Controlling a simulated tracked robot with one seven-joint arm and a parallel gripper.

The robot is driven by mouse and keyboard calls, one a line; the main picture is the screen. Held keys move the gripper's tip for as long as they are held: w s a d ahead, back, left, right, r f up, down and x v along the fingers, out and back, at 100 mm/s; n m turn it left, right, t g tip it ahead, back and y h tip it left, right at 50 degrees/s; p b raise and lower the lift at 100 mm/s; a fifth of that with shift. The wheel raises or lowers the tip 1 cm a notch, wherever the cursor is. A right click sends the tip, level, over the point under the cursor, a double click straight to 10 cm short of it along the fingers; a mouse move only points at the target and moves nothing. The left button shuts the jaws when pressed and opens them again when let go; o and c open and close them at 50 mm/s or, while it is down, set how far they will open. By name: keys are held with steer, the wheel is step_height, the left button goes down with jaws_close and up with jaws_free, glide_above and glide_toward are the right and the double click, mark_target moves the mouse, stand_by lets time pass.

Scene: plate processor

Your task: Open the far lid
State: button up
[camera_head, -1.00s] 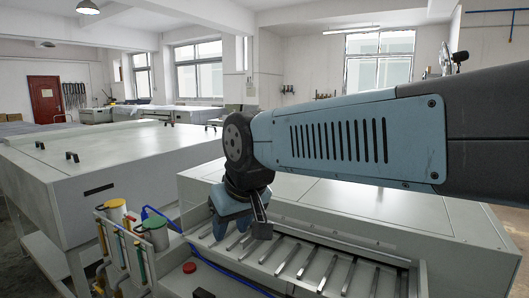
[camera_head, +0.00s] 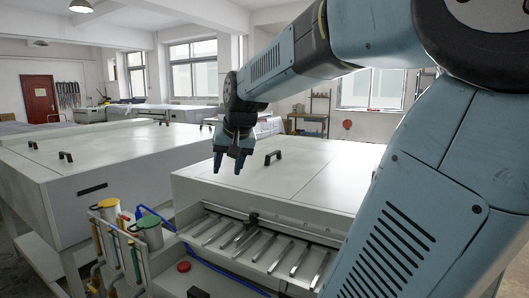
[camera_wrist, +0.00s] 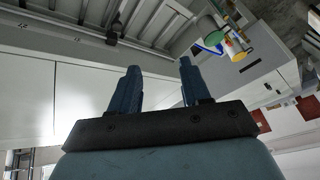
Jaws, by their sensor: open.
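The plate processor (camera_head: 225,187) is a long light grey machine with a flat top split into panels by thin seams. A black handle (camera_head: 273,156) stands on its top toward the back edge. The lid around that handle lies flat and shut. My gripper (camera_head: 229,163) hangs above the left part of this top, left of the handle, with its blue fingers pointing down. The fingers are apart and empty; in the wrist view the open gripper (camera_wrist: 158,88) has the pale top panels to its left.
A slatted roller bed (camera_head: 270,250) with a small dark fitting (camera_head: 252,218) lies along the front. Another grey machine (camera_head: 95,160) with black handles stands left. Capped containers (camera_head: 150,233), hoses and a red button (camera_head: 184,267) are at front left.

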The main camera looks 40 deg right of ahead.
steer(key=w+d+m+h, duration=0.3)
steer(key=w+d+m, duration=0.2)
steer(key=w+d, duration=1.05)
steer(key=m+g+h, duration=0.2)
steer(key=m+h, duration=0.2)
steer(key=h, duration=0.1)
glide_toward(274, 152)
steer(key=x, duration=0.7)
steer(key=shift+s+a+f, duration=0.15)
steer(key=shift+s, duration=0.05)
jaws_close()
